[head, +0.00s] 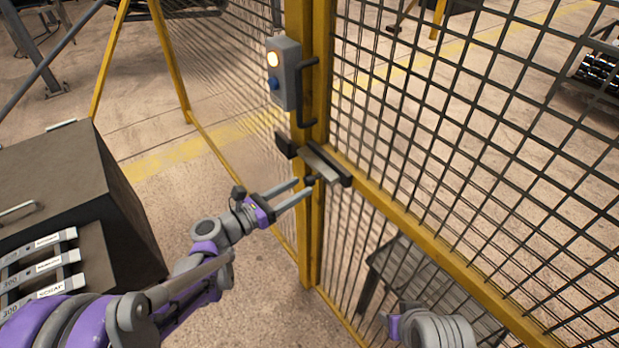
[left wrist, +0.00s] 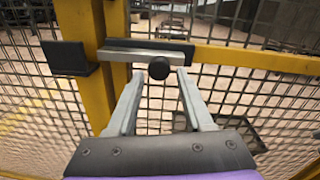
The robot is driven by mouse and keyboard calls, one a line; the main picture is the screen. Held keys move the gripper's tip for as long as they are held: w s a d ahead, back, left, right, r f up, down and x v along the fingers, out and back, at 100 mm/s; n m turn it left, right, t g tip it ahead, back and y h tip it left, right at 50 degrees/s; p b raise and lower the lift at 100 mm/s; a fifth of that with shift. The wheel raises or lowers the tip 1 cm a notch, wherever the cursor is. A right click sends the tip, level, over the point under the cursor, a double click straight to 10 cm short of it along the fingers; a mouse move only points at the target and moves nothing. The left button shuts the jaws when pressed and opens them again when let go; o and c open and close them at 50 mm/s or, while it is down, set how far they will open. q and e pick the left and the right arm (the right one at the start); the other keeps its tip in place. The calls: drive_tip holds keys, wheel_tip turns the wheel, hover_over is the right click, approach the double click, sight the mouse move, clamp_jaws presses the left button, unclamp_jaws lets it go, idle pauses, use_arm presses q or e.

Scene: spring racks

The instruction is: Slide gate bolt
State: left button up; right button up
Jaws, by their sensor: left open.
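The gate bolt (head: 321,164) is a flat, light metal bar on a dark backing plate, mounted on the yellow gate frame. Its round black knob (left wrist: 159,68) sticks out below the bar toward me. A dark catch (left wrist: 68,58) stands left of the bar on the yellow post; it also shows in the head view (head: 287,145). My left gripper (head: 303,187) is open. In the left wrist view its fingertips (left wrist: 160,78) stand either side of the knob, just below it, with nothing gripped.
A grey control box (head: 285,73) with a lit lamp and blue button is on the post above the bolt, beside a dark handle (head: 309,95). Mesh panels (head: 480,130) fill both sides. A dark cabinet (head: 60,180) stands left. Part of my right arm shows lower right.

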sight(306, 183)
use_arm(q)
drive_tip(key=shift+x, duration=2.25)
drive_tip(key=shift+c, duration=0.3)
clamp_jaws()
